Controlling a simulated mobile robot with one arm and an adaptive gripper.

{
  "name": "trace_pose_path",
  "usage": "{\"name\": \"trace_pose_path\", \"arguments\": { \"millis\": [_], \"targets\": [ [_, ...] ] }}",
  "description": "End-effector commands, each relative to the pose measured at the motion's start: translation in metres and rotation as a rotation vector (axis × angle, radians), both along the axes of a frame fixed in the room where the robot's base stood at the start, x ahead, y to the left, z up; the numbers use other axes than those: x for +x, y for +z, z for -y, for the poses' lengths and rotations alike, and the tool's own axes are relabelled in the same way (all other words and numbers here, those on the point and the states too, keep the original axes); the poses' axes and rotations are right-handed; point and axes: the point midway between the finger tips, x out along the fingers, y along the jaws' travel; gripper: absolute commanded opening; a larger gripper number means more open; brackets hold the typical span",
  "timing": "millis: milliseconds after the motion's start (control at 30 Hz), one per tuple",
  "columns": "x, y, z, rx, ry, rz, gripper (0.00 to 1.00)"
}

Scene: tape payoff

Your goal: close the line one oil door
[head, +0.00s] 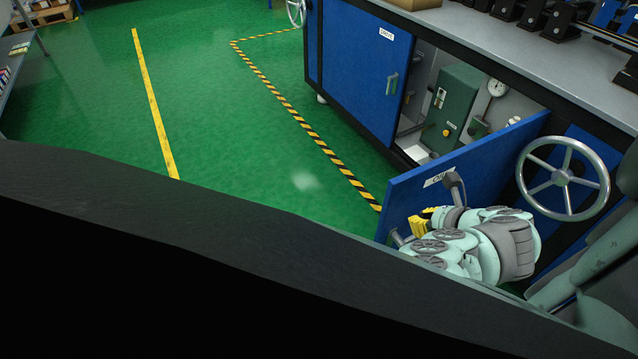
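The oil door (480,165) is a blue panel with a white label that seems to read OIL. It stands swung open, out from the machine front, with its free edge toward the lower left. The open compartment (425,130) behind it shows a green box and a round gauge. My gripper (421,222), with yellow fingers, is low in front of the labelled face, near the free edge. My arm hides the lower part of the door. I cannot tell whether the fingers touch the door or how far apart they are.
A spoked handwheel (563,178) sticks out to the right of the door. A closed blue door (352,65) with a grey handle is left of the opening. A worktop (480,32) with black parts runs above. The green floor (215,130) to the left is clear, with striped tape.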

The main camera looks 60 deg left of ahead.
Motion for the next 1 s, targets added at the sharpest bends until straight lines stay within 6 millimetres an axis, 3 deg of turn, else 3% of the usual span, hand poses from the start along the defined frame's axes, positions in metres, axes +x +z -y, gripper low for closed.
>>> {"name": "trace_pose_path", "arguments": {
  "millis": [200, 533, 1000],
  "targets": [
    [0.002, -0.018, -0.016, 0.0, 0.0, -0.001, 0.0],
    [0.004, -0.016, -0.05, 0.0, 0.003, 0.0, 0.0],
    [0.005, -0.017, -0.056, -0.001, -0.001, 0.002, 0.0]
  ]
}}
